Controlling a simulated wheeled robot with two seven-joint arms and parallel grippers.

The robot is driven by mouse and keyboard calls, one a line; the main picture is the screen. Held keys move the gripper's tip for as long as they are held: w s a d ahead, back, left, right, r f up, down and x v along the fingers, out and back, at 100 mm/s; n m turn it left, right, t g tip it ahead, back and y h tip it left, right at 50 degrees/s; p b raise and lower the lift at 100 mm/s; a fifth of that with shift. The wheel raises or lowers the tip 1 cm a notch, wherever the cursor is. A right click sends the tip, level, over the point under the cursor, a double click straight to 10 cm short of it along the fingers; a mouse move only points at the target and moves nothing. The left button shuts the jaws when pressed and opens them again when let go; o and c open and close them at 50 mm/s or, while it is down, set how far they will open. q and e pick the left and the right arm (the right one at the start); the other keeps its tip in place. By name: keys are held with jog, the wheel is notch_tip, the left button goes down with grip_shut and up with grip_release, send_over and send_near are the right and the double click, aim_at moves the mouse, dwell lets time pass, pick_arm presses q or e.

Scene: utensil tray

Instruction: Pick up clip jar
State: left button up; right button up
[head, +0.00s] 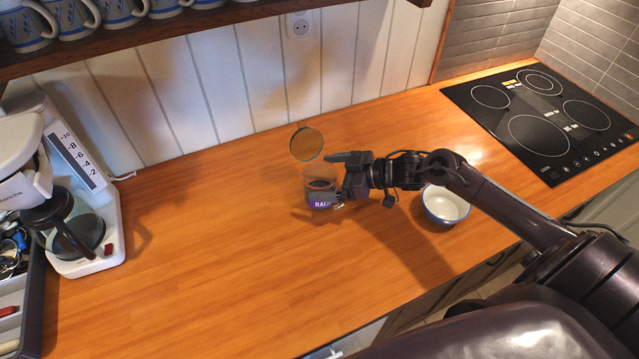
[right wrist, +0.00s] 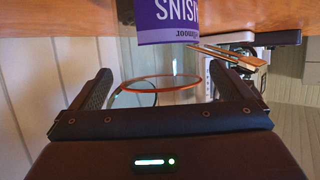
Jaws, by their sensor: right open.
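The clip jar (head: 321,186) is a clear glass jar with a purple label and an orange seal ring at its mouth. It stands on the counter, with its round glass lid (head: 306,144) swung open. My right gripper (head: 333,178) is open at the jar's right side, its fingers reaching toward the glass and partly hiding it. In the right wrist view the purple label (right wrist: 180,18) appears upside down, and the seal ring lies across the gap between the open fingers (right wrist: 158,90). I cannot tell whether either finger touches the glass. My left gripper is not in view.
A white bowl (head: 446,205) stands beneath my right forearm. A coffee maker (head: 85,235) and a utensil tray (head: 35,290) are at the left. A black cooktop (head: 541,122) is at the back right. The wooden counter (head: 210,240) is clear left of the jar.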

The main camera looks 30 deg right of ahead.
jog(key=shift+x, duration=1.15)
jog(key=c, duration=1.5)
jog(key=shift+w+r, duration=0.1)
jog(key=shift+r, duration=0.05)
jog(key=shift+c, duration=0.4)
